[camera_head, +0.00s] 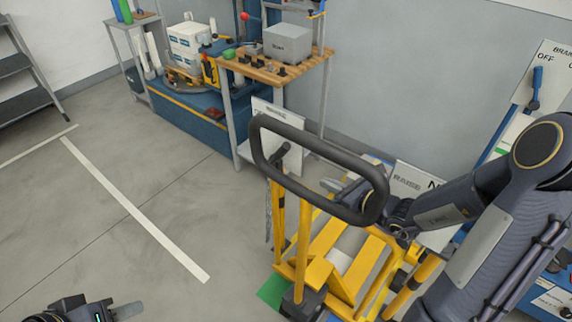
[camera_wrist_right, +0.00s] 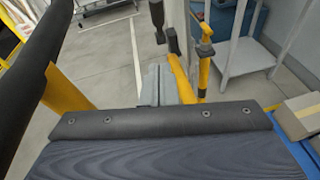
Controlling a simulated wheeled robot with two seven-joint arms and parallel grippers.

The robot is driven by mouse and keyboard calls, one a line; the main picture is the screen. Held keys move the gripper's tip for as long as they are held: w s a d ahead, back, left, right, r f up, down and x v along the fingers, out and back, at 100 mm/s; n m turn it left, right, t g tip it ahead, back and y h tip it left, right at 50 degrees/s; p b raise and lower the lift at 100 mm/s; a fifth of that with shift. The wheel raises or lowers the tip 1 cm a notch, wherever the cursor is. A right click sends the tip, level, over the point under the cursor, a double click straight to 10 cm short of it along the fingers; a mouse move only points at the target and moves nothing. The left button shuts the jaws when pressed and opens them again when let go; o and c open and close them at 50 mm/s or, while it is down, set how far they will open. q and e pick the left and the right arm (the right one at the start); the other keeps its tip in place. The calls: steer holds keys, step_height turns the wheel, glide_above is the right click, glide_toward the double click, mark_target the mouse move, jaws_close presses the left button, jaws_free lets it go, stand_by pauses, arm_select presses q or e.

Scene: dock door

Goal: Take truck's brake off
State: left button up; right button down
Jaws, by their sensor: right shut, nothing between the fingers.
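The yellow truck (camera_head: 325,268) stands in the middle of the head view, with a black loop handle (camera_head: 262,150) on top. A yellow lever with a black grip (camera_head: 280,155) rises behind the loop, in front of a white sign partly reading BRAKE. In the right wrist view a black-gripped yellow lever (camera_wrist_right: 180,78) stands beyond my fingers. My right gripper (camera_head: 332,187) is shut and empty beside the handle loop; its fingers (camera_wrist_right: 160,84) point toward that lever, and contact cannot be told. My left gripper (camera_head: 120,310) is partly cut off at the bottom left; its opening is unclear.
A wooden-topped bench (camera_head: 285,68) holds a grey box (camera_head: 287,43). A blue lever (camera_head: 536,88) sits on a BRAKE/OFF panel at right. The grey floor (camera_head: 140,250) at left is clear. A cardboard box (camera_wrist_right: 300,115) shows in the wrist view.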

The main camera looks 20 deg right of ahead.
steer(key=shift+w+a+f, duration=0.15)
steer(key=shift+w+f, duration=0.05)
steer(key=shift+f, duration=0.1)
steer(key=p, duration=0.1)
glide_toward(278, 156)
step_height(278, 156, down, 4)
steer(key=w, duration=0.2)
steer(key=shift+w+a+r+p, duration=0.3)
steer(key=shift+w+r, duration=0.15)
steer(key=shift+w, duration=0.3)
steer(key=shift+w+a+r+p, duration=0.35)
steer(key=shift+w+r, duration=0.1)
steer(key=shift+w, duration=0.3)
